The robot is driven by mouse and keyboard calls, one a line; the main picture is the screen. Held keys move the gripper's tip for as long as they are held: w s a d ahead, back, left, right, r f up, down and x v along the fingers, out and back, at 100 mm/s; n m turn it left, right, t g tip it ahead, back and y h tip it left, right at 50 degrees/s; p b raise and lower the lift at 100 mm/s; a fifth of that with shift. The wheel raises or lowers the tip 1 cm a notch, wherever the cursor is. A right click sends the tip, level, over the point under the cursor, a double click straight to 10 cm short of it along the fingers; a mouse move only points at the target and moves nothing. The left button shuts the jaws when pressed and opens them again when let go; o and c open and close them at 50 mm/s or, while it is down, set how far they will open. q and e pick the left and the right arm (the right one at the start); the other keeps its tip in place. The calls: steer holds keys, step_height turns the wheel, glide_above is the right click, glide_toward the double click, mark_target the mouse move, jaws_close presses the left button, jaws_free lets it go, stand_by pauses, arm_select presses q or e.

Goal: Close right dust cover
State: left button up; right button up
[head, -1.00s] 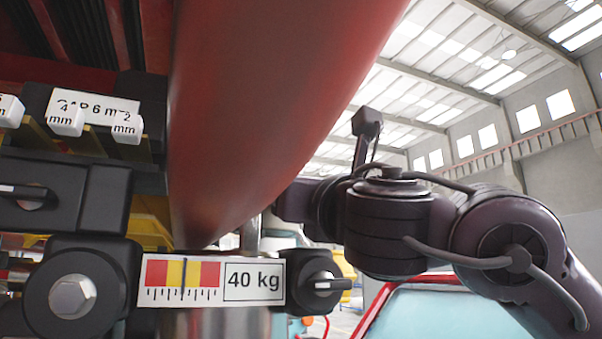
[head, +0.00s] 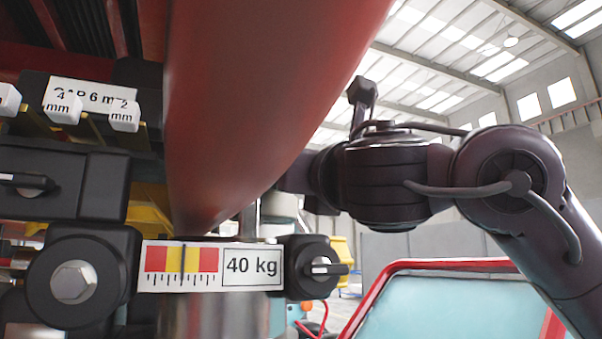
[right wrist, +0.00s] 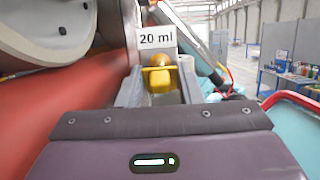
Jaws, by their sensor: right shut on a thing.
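In the right wrist view, my right gripper (right wrist: 160,78) has its two grey fingers on either side of a yellow piece (right wrist: 160,80) and is shut on it. The piece has a rounded front and a thin crossbar, and sits just below a white "20 ml" label (right wrist: 157,38). I cannot tell for certain whether this piece is the right dust cover. In the head view, my right arm reaches in from the right, and its gripper is hidden behind the big red cylinder (head: 255,100). My left gripper is not in view.
A "40 kg" gauge plate (head: 252,265) with a black knob (head: 310,267) is close in front. White "4 mm" and "2 mm" tags (head: 124,115) are at upper left. A red-framed pale blue panel (head: 450,300) stands at lower right. A red surface (right wrist: 80,110) lies left of the gripper.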

steer(key=g, duration=0.1)
steer(key=r+g+h, duration=0.1)
steer(key=g, duration=0.1)
steer(key=shift+w+a+r+h, duration=0.1)
steer(key=shift+w+h, duration=0.05)
steer(key=shift+h, duration=0.15)
steer(key=shift+w+a+r+g, duration=0.1)
steer(key=shift+w+r+g, duration=0.1)
steer(key=shift+g, duration=0.6)
steer(key=shift+w+r+g+h, duration=0.1)
steer(key=shift+w+g+h, duration=0.05)
steer(key=shift+g+h, duration=0.45)
steer(key=o, duration=0.7)
steer(key=shift+w, duration=0.1)
steer(key=shift+c, duration=0.2)
